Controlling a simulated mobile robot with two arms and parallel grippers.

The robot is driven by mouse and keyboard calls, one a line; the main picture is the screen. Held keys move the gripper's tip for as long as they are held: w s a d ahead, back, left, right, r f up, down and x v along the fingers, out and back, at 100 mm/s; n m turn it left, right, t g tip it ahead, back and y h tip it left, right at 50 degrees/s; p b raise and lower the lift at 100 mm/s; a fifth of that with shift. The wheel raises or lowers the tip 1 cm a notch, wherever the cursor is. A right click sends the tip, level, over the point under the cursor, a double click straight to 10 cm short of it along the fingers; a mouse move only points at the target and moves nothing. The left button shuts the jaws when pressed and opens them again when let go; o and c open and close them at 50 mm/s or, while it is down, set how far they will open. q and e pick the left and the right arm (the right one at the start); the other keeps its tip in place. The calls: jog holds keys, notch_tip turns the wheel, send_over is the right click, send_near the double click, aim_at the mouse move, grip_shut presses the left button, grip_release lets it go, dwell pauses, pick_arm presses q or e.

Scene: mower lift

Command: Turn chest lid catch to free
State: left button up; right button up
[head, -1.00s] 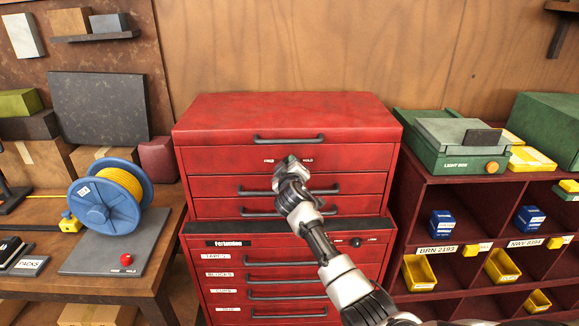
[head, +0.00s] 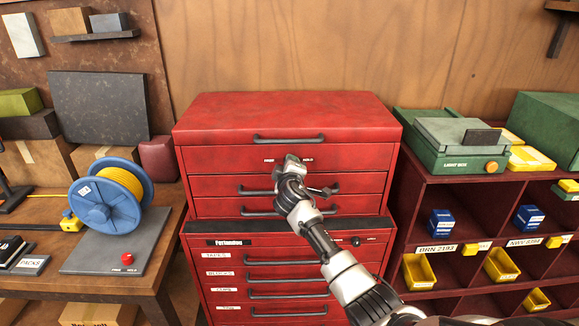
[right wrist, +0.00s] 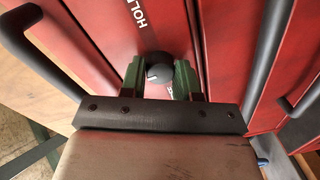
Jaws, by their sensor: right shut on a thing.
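The red tool chest (head: 285,115) stands in the middle of the head view, its lid down. The lid catch is a small dark round knob (right wrist: 159,62) on the chest front. Beside it are white letters reading HOLD (right wrist: 140,15); a FREE label (head: 269,160) is on the left in the head view. My right gripper (head: 291,164) is at the catch and hides it in the head view. In the right wrist view its green fingers (right wrist: 159,78) are closed on the knob from both sides. A pale mark shows on the knob face. My left gripper is not in view.
A dark bar handle (head: 288,138) sits above the catch and drawer handles (head: 250,190) lie below. A wooden bench with a blue cable reel (head: 105,205) is on the left. A red shelf with yellow bins (head: 418,272) and a green light box (head: 455,150) is on the right.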

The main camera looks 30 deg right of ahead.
jog(key=shift+f, duration=0.1)
jog(key=o, duration=0.9)
jog(key=shift+b+v, duration=1.1)
jog(key=shift+v, duration=4.3)
